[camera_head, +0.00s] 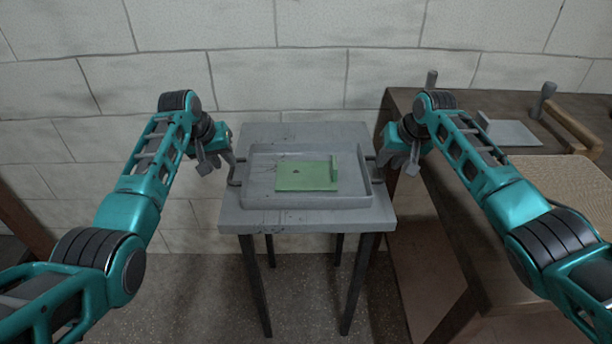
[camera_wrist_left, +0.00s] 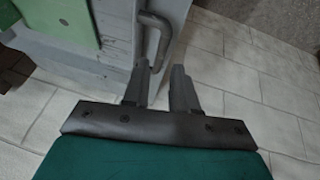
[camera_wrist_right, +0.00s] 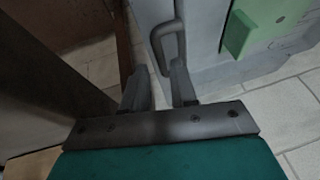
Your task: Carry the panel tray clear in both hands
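A grey panel tray (camera_head: 262,203) with raised rims rests on a small grey table. A flat green panel (camera_head: 305,178) with a raised block at its right end lies in it. My left gripper (camera_head: 220,165) is beside the tray's left handle (camera_head: 236,172); in the left wrist view its fingers (camera_wrist_left: 160,72) are apart, with the dark handle (camera_wrist_left: 163,30) just beyond the tips. My right gripper (camera_head: 397,165) is beside the right handle (camera_head: 374,172); in the right wrist view its fingers (camera_wrist_right: 158,72) are apart, with that handle (camera_wrist_right: 158,40) just beyond the tips.
The small grey table (camera_head: 300,222) stands on dark legs before a pale block wall (camera_head: 300,75). A brown bench (camera_head: 440,205) stands close on the right, bearing a grey plate fixture (camera_head: 515,133) and a woven mat (camera_head: 570,180). Floor is open in front of the small table.

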